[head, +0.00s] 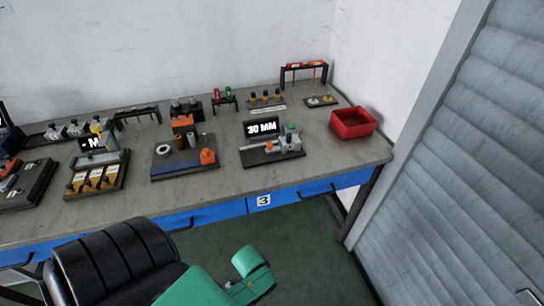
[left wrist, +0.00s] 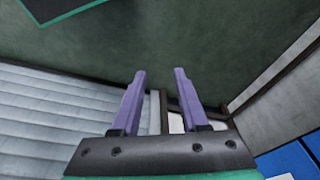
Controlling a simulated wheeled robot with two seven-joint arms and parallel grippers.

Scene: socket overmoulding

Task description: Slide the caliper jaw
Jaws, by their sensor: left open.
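The caliper station (head: 272,153) stands on the table, right of the middle in the head view. It is a dark base with a grey caliper body (head: 288,144), small orange and green parts, and a black sign (head: 262,128) reading "30 MM". Which part is the sliding jaw is too small to tell. My left gripper (left wrist: 158,76) shows in the left wrist view with its two purple fingers apart and nothing between them. It is away from the caliper, with the floor and a grey shutter behind it. My right gripper is in neither view.
The grey table (head: 222,180) has blue drawers (head: 300,193) along its front. A red bin (head: 352,122) stands right of the caliper. A fixture board (head: 185,165) with an orange block sits to its left. A grey shutter (head: 460,170) stands at the right. Green floor lies in front.

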